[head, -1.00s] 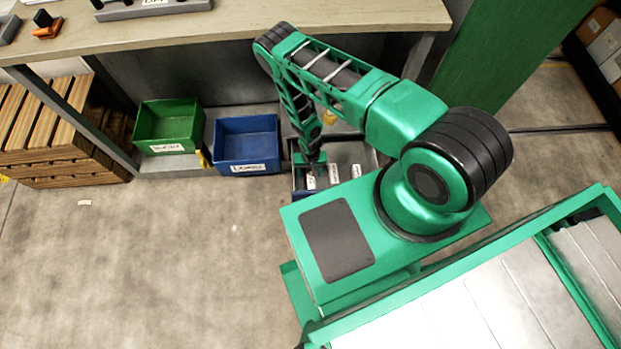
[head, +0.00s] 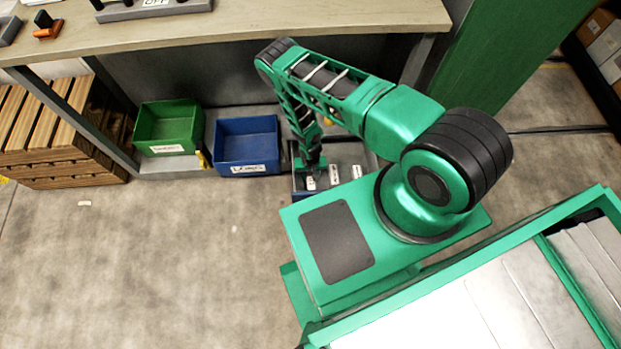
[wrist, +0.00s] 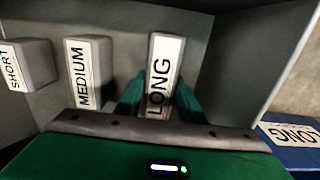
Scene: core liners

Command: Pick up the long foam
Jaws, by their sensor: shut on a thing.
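The long foam (wrist: 165,70) is a pale block with a white label reading LONG. It stands in a grey compartmented holder in the wrist view, and its label also shows in the head view (head: 311,183). My gripper (wrist: 158,100) has its green fingers on either side of the block, shut on it. In the head view my gripper (head: 309,168) reaches down into the holder under the bench. The block's lower part is hidden by the gripper body.
Blocks labelled MEDIUM (wrist: 88,72) and SHORT (wrist: 28,65) stand to the left in the same grey holder (wrist: 225,65). A blue bin (head: 247,147) and a green bin (head: 168,128) stand beside it under the bench (head: 230,32).

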